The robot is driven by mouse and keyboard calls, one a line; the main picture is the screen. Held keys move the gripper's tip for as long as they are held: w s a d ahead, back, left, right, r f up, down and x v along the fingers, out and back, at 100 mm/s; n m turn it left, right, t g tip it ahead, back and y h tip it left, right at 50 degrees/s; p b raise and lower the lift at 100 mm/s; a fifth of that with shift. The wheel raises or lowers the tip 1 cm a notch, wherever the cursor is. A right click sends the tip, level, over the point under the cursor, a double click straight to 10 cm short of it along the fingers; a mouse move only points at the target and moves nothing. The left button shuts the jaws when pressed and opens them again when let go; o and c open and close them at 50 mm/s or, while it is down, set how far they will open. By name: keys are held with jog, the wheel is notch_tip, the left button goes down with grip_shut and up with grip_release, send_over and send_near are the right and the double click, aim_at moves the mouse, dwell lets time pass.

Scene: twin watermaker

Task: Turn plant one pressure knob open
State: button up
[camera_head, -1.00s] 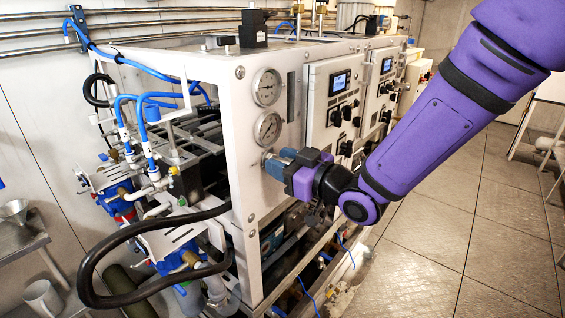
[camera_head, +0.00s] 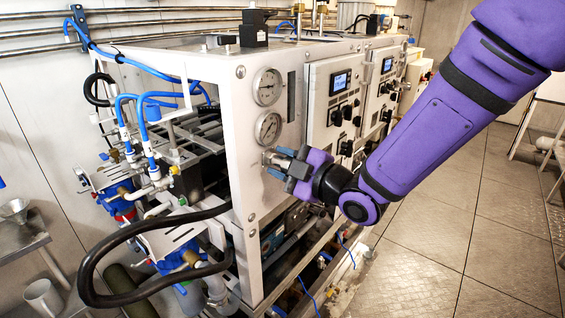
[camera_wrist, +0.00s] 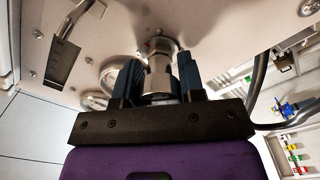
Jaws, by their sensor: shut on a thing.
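The pressure knob (camera_wrist: 159,68) is a silvery cylinder standing out from the pale panel in the wrist view. In the head view its end shows as a small metal part (camera_head: 271,157) below the two gauges. My gripper (camera_wrist: 160,75) has one blue-grey finger on each side of the knob and is shut on it. In the head view my gripper (camera_head: 285,163) reaches in from the right, by the front corner of the white cabinet (camera_head: 245,190). The fingers hide part of the knob, and I cannot read its turn position.
Two round gauges, an upper one (camera_head: 267,87) and a lower one (camera_head: 268,127), sit just above the knob. A control panel (camera_head: 340,90) with a screen and black switches is to the right. A black hose (camera_head: 95,260) loops at the front left. The floor at right is clear.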

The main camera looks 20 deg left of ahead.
jog(key=shift+n, duration=0.4)
jog(key=o, duration=0.9)
jog(key=v, duration=1)
jog(key=shift+s+d+f, duration=0.1)
jog(key=shift+s+d, duration=0.1)
jog(key=shift+d, duration=0.15)
